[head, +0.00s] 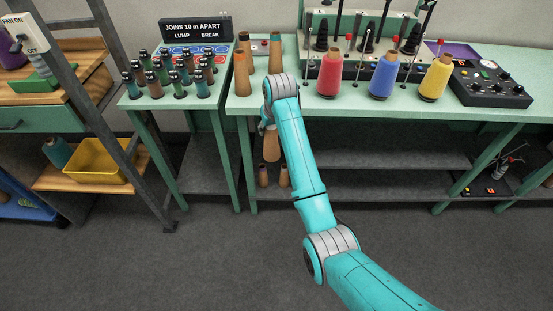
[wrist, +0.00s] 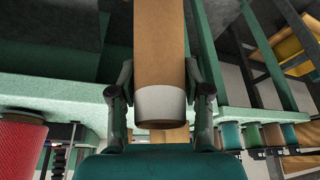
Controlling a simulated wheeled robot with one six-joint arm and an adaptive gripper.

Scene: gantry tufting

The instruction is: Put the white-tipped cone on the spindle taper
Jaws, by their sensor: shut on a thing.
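My gripper (wrist: 158,76) is shut on the white-tipped cone (wrist: 159,40), a plain brown cone with a white band at one end. In the wrist view its fingers flank the cone near the white band. In the head view my gripper (head: 268,122) is in front of the green table's left part, and the brown cone (head: 272,148) hangs below it, under table-top height. The white tip cannot be seen there. Several black tapered pieces stand on the machine at the back, one being a black taper (head: 320,38); I cannot tell which is the spindle taper.
Red (head: 329,75), blue (head: 383,75) and yellow (head: 434,77) yarn cones stand along the table (head: 290,106). Brown cones (head: 241,76) stand at its left end. A control box (head: 490,84) sits right. Lower shelves lie beneath; a bobbin stand (head: 180,95) is left.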

